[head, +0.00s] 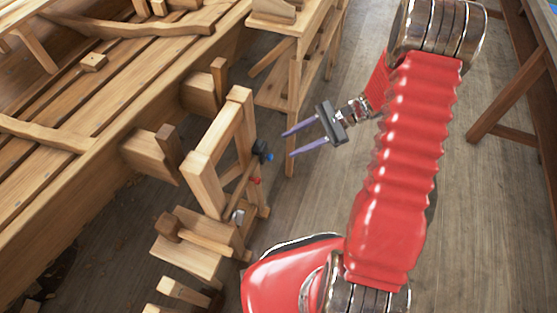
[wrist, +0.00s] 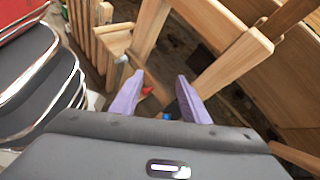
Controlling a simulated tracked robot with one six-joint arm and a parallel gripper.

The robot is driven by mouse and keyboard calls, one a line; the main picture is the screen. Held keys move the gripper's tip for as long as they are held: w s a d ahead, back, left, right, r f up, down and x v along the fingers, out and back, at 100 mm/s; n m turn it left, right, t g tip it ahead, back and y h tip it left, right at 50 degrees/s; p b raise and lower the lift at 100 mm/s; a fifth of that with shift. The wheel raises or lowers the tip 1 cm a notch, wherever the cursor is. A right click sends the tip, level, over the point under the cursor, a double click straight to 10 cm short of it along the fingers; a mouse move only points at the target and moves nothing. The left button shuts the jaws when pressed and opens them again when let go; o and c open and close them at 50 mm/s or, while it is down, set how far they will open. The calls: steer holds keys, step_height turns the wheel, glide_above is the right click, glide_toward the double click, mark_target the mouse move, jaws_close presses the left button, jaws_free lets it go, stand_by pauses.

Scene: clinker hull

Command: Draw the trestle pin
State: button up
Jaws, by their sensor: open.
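The wooden trestle (head: 196,172) stands beside the hull, left of my arm in the head view. On its right side are a dark fitting (head: 260,147) with a blue end (head: 270,157), a small red piece (head: 257,181) and a small metallic piece (head: 238,216). I cannot tell which is the trestle pin. My gripper (head: 287,145) is open and empty, its purple fingers pointing left toward the trestle, apparently short of the fittings. In the wrist view, the red piece (wrist: 148,82) and the blue piece (wrist: 166,116) show between the fingers (wrist: 157,90).
The planked hull (head: 95,85) fills the left. A wooden mallet (head: 195,237) lies on a block near the trestle's foot. A wooden stand (head: 290,60) rises behind my gripper. A bench (head: 520,90) is at the right. The floor between is clear.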

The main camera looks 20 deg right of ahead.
mark_target(269, 157)
steer(key=d+f+m+t+y, duration=0.1)
steer(key=d+f+m+t, duration=0.3)
steer(key=f, duration=0.6)
steer(key=d+f+m+t+y, duration=0.1)
steer(key=d+f+m+t, duration=0.2)
steer(key=f+m+t, duration=0.3)
step_height(269, 157, down, 6)
steer(key=shift+d+r+m, duration=0.25)
steer(key=shift+d+m, duration=0.1)
steer(key=shift+m, duration=0.65)
steer(key=shift+w, duration=0.1)
steer(key=x, duration=1.3)
steer(key=shift+w+a, duration=0.2)
steer(key=shift+a, duration=0.15)
jaws_close()
